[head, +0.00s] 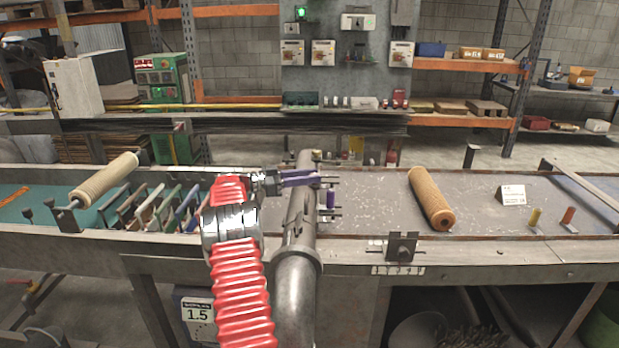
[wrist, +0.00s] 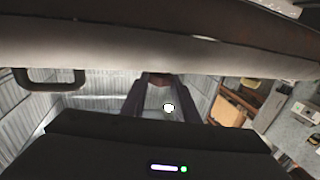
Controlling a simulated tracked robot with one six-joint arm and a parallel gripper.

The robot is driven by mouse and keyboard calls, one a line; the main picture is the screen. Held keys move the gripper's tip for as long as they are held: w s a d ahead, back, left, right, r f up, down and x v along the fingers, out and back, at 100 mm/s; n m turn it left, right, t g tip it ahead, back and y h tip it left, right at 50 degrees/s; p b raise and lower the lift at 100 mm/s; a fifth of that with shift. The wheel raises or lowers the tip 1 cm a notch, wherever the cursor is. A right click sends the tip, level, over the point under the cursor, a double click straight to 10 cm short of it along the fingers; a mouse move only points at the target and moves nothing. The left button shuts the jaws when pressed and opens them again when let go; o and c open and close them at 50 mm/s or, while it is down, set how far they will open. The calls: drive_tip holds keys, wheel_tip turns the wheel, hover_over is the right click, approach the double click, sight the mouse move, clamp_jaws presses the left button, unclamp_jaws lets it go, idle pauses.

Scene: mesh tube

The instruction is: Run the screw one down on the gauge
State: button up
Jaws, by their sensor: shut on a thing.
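My gripper (head: 316,178) is at the end of the red-sleeved arm, over the middle of the bench, with its purple fingers pointing right. In the wrist view the dark fingers (wrist: 160,92) nearly close on a small brownish part (wrist: 158,79); its shape is mostly hidden. A small purple cylinder (head: 330,198) with thin rods above and below it is just right of and below the fingertips; I cannot tell if they touch. A steel bracket (head: 403,247) with a marked scale strip stands at the bench's front edge, apart from my gripper. I cannot tell which piece is the gauge.
A brown tube (head: 430,198) lies on the bench to the right, near a white card (head: 512,195) and yellow (head: 535,216) and orange (head: 568,214) pegs. A cream roller (head: 105,178) and racked tools (head: 160,207) are left. The grey bench between is mostly clear.

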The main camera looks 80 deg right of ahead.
drive_tip(key=shift+w+d+f+m+g+y, duration=0.1)
drive_tip(key=shift+m+g+y, duration=0.2)
drive_tip(key=shift+m+y, duration=0.25)
drive_tip(key=shift+w+d+m+g+y, duration=0.1)
drive_tip(key=shift+m+g+y, duration=0.25)
drive_tip(key=shift+y, duration=0.4)
idle(0.6)
drive_tip(key=o, duration=1.1)
drive_tip(key=shift+c, duration=0.2)
